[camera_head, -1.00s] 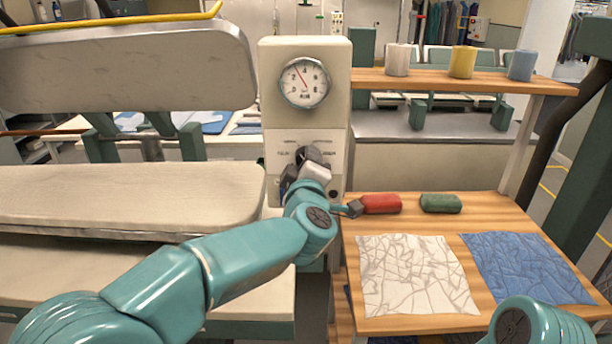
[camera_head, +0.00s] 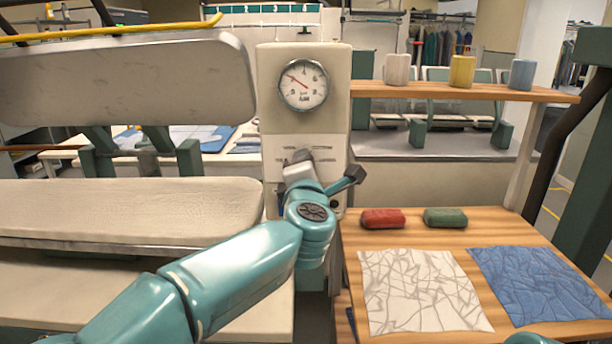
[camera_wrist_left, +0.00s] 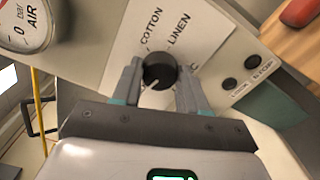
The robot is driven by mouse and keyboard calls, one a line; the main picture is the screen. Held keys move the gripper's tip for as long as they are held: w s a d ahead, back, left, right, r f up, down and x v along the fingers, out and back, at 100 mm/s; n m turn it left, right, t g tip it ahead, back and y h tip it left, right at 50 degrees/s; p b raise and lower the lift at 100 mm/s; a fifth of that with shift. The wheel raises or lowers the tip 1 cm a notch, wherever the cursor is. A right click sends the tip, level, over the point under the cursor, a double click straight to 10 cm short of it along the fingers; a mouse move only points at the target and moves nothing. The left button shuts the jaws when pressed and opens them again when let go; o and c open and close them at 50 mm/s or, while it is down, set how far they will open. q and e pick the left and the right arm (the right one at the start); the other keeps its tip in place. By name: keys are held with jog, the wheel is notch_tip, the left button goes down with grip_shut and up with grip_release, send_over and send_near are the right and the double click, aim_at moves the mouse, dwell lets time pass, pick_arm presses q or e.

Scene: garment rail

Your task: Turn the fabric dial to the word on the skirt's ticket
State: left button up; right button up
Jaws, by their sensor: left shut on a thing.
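The fabric dial (camera_wrist_left: 160,72) is a round black knob with a white mark. It sits on the pale panel of the press column (camera_head: 303,118), below the gauge. My left gripper (camera_wrist_left: 158,84) is shut on it, one finger on each side, and mostly hides it in the head view (camera_head: 299,157). In the left wrist view the words COTTON and LINEN read beside the dial; other print is partly hidden by the fingers. The white mark points to the lower left of that picture; I cannot tell which word it selects. No skirt or readable ticket shows. My right gripper is out of view.
A pressure gauge (camera_head: 303,85) is above the dial. Two dark buttons (camera_wrist_left: 229,84) are beside it. The padded press (camera_head: 120,210) stands left.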

pick_arm(q)
jog(key=shift+f+n, duration=0.1)
jog(key=shift+n, duration=0.4)
jog(key=o, duration=1.1)
jog(key=shift+a, duration=0.1)
jog(key=shift+c, duration=0.2)
jog(key=shift+s, duration=0.1)
jog(key=s+b, duration=0.3)
jog(key=s, duration=1.3)
jog(key=shift+s, duration=0.15)
